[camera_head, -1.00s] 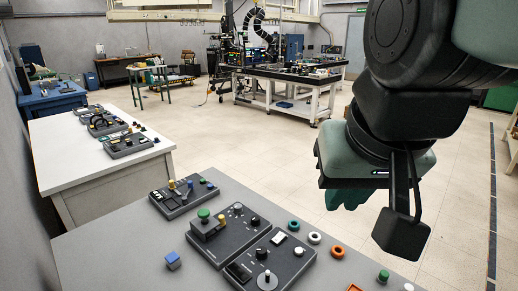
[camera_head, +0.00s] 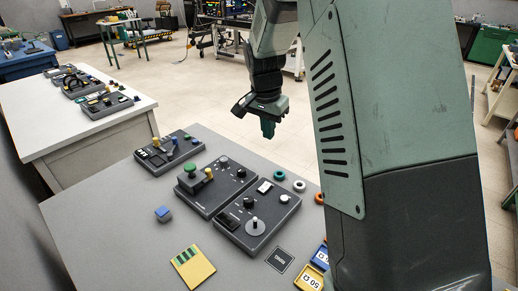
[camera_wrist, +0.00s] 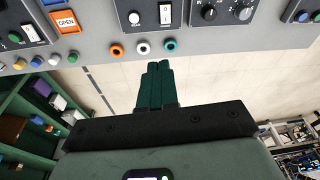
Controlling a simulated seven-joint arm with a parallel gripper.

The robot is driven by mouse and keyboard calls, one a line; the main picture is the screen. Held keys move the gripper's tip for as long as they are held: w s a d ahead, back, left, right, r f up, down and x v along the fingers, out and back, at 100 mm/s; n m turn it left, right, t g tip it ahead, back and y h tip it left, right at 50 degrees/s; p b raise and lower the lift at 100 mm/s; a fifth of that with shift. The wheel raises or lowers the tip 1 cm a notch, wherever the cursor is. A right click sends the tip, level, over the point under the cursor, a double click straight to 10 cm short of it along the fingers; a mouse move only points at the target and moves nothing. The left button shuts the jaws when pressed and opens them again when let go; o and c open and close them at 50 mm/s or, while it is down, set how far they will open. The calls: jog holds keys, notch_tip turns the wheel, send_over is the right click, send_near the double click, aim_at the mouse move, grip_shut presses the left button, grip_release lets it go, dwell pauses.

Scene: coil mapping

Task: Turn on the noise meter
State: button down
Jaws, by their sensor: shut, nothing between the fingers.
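Three dark grey control panels sit on the grey table; I cannot tell which one is the noise meter. That switch also shows in the wrist view (camera_wrist: 165,14). The middle panel (camera_head: 225,190) has a green mushroom button (camera_head: 190,171) and a yellow knob. The back panel (camera_head: 160,154) has small levers and buttons. My gripper (camera_head: 268,131) is shut and empty, beyond the table's far edge. Its dark green fingers (camera_wrist: 155,70) are together in the wrist view.
Teal (camera_head: 278,175), white (camera_head: 299,186) and orange (camera_head: 320,198) rings lie along the table edge. A white table (camera_head: 110,125) with more panels stands behind. My arm hides the right side.

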jog(key=m, duration=0.1)
send_over(268, 184)
jog(key=s+a, duration=0.2)
notch_tip(268, 184, down, 8)
jog(key=f, duration=0.1)
jog(key=shift+w+r+g, duration=0.15)
jog(key=shift+r+g, duration=0.1)
jog(key=shift+g, duration=0.15)
jog(key=f, duration=0.4)
jog(key=w+d+f, duration=0.1)
jog(key=f, duration=0.8)
jog(key=shift+w+d+f, duration=0.25)
jog(key=shift+d+f, duration=0.05)
jog(key=shift+f, duration=0.1)
jog(key=shift+d+f, duration=0.1)
jog(key=shift+f, duration=0.15)
